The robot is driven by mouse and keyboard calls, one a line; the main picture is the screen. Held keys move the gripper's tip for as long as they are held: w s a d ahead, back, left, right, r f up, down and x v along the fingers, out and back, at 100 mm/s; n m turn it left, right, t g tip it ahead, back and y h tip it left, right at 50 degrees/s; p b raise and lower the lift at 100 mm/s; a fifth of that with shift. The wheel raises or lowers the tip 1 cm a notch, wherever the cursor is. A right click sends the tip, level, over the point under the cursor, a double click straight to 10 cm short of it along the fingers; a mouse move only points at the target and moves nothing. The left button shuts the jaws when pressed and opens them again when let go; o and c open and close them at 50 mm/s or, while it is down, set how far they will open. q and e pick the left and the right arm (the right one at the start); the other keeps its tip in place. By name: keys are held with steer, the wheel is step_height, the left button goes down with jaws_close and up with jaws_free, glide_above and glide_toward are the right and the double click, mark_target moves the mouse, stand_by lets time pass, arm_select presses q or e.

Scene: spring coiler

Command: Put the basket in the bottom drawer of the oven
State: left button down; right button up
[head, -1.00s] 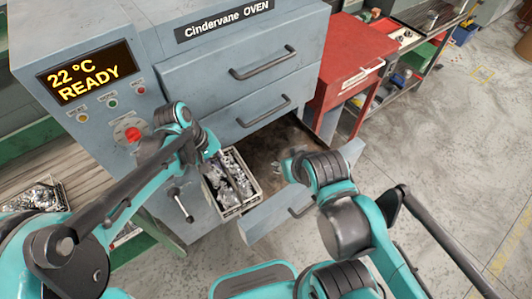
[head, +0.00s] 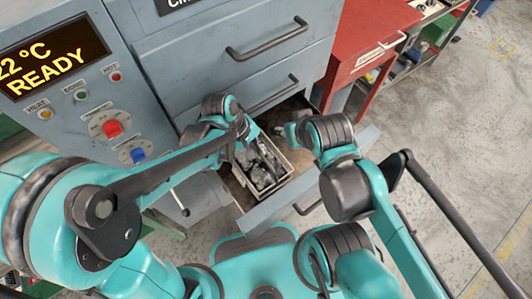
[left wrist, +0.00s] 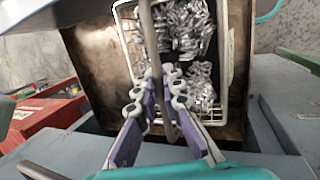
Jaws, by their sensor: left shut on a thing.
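The basket (head: 291,172) is a pale wire basket full of shiny metal pieces. It also shows in the left wrist view (left wrist: 128,45), with the brown drawer floor around it. The bottom drawer (head: 262,218) of the oven (head: 215,85) is pulled open, and the basket is within its outline. I cannot tell whether it rests on the floor or hangs just above. My left gripper (left wrist: 162,90) is shut on the basket's dark handle (left wrist: 150,35). My right gripper (head: 285,131) is over the drawer's right part, apart from the basket; its fingers are too small to read.
Two shut drawers are above the open one, with bar handles (head: 268,40). A red cabinet (head: 360,45) stands close on the right. A control panel with knobs (head: 113,127) is on the left. The floor (head: 450,130) at right is clear.

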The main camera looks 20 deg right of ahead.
mark_target(258, 160)
arm_select(q)
step_height(258, 160, down, 8)
steer(key=b, duration=0.2)
steer(key=shift+r+b, duration=0.25)
steer(key=shift+b, duration=0.15)
steer(key=shift+r, duration=0.1)
steer(key=c, duration=2.1)
jaws_free()
steer(key=shift+f, duration=0.2)
steer(key=o, duration=0.5)
steer(key=shift+c, duration=0.2)
steer(key=shift+r, duration=0.15)
